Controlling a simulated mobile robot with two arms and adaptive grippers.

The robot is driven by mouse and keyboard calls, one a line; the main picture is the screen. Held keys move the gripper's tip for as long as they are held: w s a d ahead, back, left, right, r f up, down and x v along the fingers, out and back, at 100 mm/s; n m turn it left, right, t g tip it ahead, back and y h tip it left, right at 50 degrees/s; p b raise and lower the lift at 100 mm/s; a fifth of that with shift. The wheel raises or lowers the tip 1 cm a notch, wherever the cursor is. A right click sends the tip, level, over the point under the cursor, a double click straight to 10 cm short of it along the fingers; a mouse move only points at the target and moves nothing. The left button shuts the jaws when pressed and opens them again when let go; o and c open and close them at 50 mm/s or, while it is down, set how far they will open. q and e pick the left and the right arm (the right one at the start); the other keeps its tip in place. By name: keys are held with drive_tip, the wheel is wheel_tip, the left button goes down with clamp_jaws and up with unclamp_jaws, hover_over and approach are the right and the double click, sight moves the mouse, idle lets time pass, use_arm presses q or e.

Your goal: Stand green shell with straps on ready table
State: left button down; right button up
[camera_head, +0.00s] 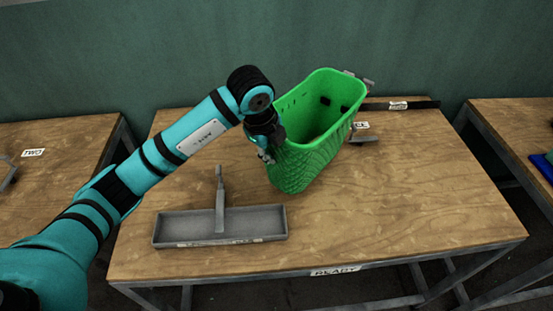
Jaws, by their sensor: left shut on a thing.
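The green shell (302,160) is a tall, open-topped basket with a textured outer wall. It is over the middle of the ready table (420,220) and leans, its mouth toward the upper right. Small dark pieces show inside its mouth; I cannot tell if they are straps. My left gripper (268,153) is shut on the shell at its left side. The fingertips are partly hidden by the arm and shell. I cannot tell whether the shell's bottom touches the table. My right gripper is not in view.
A grey tray with an upright handle (250,222) lies at the table's front left. A grey metal piece (362,139) and a dark bar (425,105) lie behind the shell. Table two (60,170) stands left, another table (510,125) right. The ready table's right front is clear.

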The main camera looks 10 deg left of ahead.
sight(275, 168)
use_arm(q)
drive_tip(key=p+x, duration=0.1)
drive_tip(key=x, duration=0.2)
drive_tip(key=shift+s+a+f, duration=0.15)
drive_tip(key=shift+s+a, duration=0.05)
drive_tip(key=shift+f, duration=0.3)
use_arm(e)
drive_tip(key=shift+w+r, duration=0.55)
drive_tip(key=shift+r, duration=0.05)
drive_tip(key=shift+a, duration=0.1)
use_arm(q)
drive_tip(key=c, duration=1.9)
unclamp_jaws()
drive_tip(key=shift+f, duration=0.15)
drive_tip(key=shift+c, duration=0.2)
drive_tip(key=o, duration=0.5)
drive_tip(key=shift+s, duration=0.1)
drive_tip(key=shift+c, duration=0.2)
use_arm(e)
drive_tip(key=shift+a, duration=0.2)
